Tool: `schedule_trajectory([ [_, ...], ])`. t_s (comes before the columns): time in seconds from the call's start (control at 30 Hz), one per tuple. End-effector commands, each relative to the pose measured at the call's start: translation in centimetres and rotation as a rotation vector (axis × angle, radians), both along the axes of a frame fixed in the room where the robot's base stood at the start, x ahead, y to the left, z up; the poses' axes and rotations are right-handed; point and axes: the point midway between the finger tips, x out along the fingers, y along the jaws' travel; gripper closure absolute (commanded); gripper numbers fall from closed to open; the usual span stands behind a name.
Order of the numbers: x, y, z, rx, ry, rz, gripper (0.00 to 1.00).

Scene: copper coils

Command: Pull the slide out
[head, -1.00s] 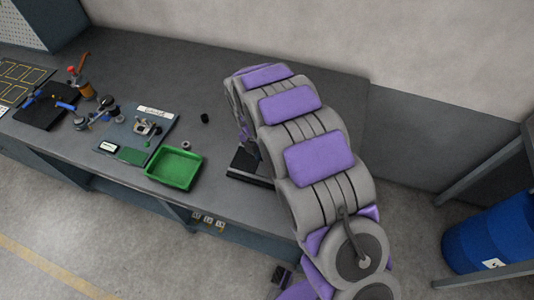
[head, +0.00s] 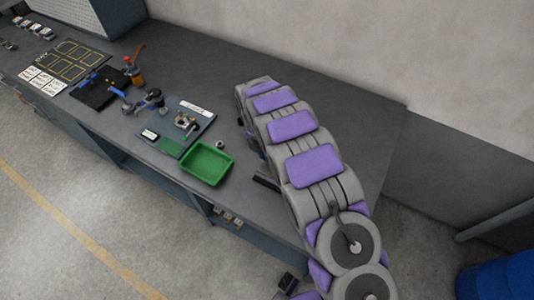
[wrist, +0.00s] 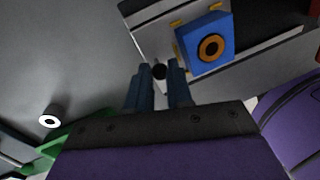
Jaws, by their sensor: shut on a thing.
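In the wrist view, my gripper (wrist: 158,74) has its two dark blue fingers on either side of a small round black knob (wrist: 160,71), and it is shut on it. A blue block (wrist: 205,46) with an orange ring around a dark hole stands on this fixture, right of the fingers. I cannot tell how far out the slide is. In the head view, my arm hides the gripper and most of the fixture; only a dark part (head: 266,180) shows.
A green tray (head: 207,163) stands left of my arm near the bench's front edge. A grey board (head: 183,127) with small metal parts lies behind it. In the wrist view, a small pale ring (wrist: 50,117) lies on the bench. The bench right of my arm is clear.

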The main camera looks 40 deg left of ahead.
Motion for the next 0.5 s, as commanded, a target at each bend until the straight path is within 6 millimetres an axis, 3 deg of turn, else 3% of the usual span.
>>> schedule_trajectory([
  [0.03,0.05,0.49,0.28,0.011,-0.007,0.003,1.0],
  [0.07,0.04,0.5,0.28,0.012,-0.007,0.003,0.77],
  [0.13,0.02,0.49,0.27,0.011,-0.007,0.003,0.7],
  [0.5,0.0,0.22,0.21,0.011,-0.003,0.003,0.69],
])
